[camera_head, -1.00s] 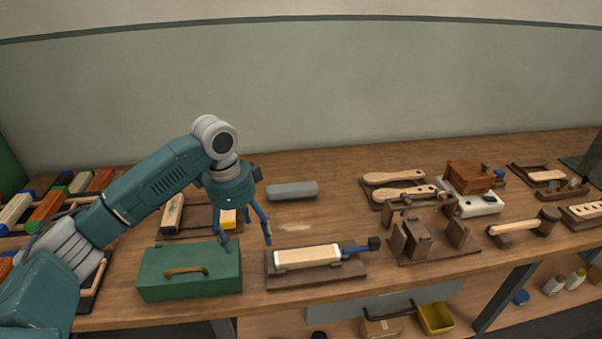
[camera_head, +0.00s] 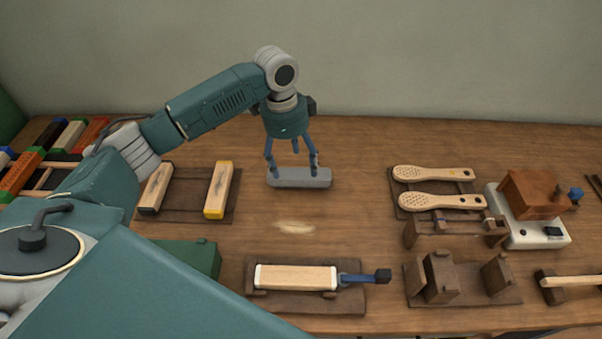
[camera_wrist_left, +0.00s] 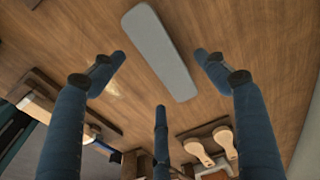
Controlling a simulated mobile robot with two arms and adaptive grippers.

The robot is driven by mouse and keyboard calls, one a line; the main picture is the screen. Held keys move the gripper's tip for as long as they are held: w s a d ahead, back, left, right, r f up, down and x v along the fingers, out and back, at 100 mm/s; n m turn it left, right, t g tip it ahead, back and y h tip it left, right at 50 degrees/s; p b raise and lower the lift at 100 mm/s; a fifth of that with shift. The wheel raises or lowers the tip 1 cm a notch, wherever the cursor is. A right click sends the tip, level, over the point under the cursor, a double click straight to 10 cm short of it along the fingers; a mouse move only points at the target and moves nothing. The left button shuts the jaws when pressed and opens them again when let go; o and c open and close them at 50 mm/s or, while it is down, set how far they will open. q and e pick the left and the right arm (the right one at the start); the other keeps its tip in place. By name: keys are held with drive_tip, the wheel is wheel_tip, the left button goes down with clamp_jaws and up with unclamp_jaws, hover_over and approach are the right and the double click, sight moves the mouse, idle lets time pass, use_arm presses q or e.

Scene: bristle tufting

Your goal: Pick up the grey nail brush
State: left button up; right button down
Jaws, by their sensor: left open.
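The grey nail brush (camera_head: 300,179) lies flat on the wooden bench, towards the back and left of the middle. In the left wrist view the brush (camera_wrist_left: 160,50) shows as a grey bar with rounded corners, lying between and beyond the spread fingers. My left gripper (camera_head: 293,160) is open and empty, pointing down over the brush with its fingertips close to it. In the head view the fingers overlap the brush's back edge; I cannot tell whether they touch it. My right gripper is not in view.
A tray (camera_head: 184,204) with two wooden blocks stands left of the brush. A fixture (camera_head: 305,300) holding a pale block is in front. Two pale paddle brushes (camera_head: 436,174) lie on a board to the right. Bare bench surrounds the brush.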

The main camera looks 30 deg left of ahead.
sight(299, 176)
use_arm(q)
drive_tip(key=shift+d+f, duration=0.1)
drive_tip(key=shift+f, duration=0.65)
drive_tip(key=f, duration=0.3)
drive_tip(key=f+p, duration=0.1)
drive_tip(key=shift+w+d+f, duration=0.15)
drive_tip(key=shift+d+f, duration=0.05)
drive_tip(key=shift+d, duration=0.2)
drive_tip(key=shift+f, duration=0.35)
drive_tip(key=shift+c, duration=0.3)
drive_tip(key=c, duration=1.4)
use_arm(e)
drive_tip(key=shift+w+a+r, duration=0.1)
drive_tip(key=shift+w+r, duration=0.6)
use_arm(q)
drive_tip(key=shift+o, duration=0.2)
